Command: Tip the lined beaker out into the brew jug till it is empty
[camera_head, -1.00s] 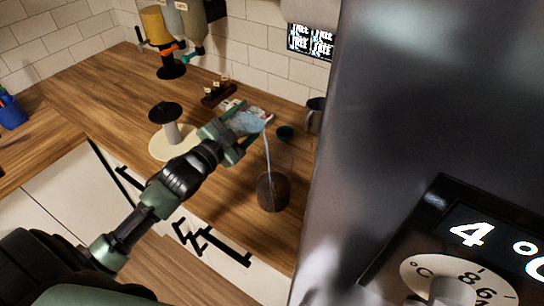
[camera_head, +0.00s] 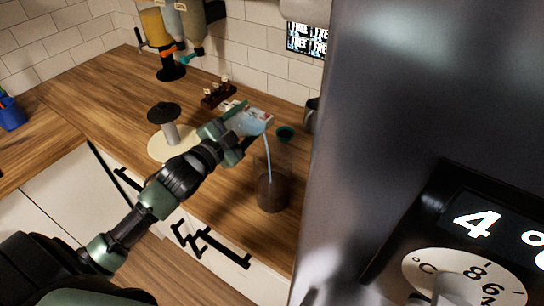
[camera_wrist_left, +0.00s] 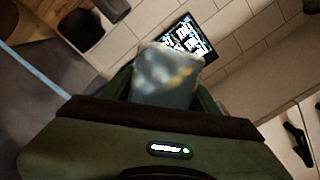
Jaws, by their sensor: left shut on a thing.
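My left gripper (camera_head: 222,133) is shut on the lined beaker (camera_head: 252,120), a clear vessel with red marks, and holds it tipped over to the right. A thin pale-blue stream runs from its lip down into the brew jug (camera_head: 273,190). The jug is clear, stands upright on the counter below and to the right of the gripper, and holds dark brown contents in its lower part. The beaker also shows between the fingers in the left wrist view (camera_wrist_left: 165,85). How much liquid is left in it is hard to tell. My right gripper is not in view.
A large grey appliance (camera_head: 400,110) with a 4° display fills the right side, close to the jug. A round cream stand with a black knob (camera_head: 172,150) is left of the beaker. A teal-topped item (camera_head: 285,132) and a dark mug (camera_head: 311,115) stand behind.

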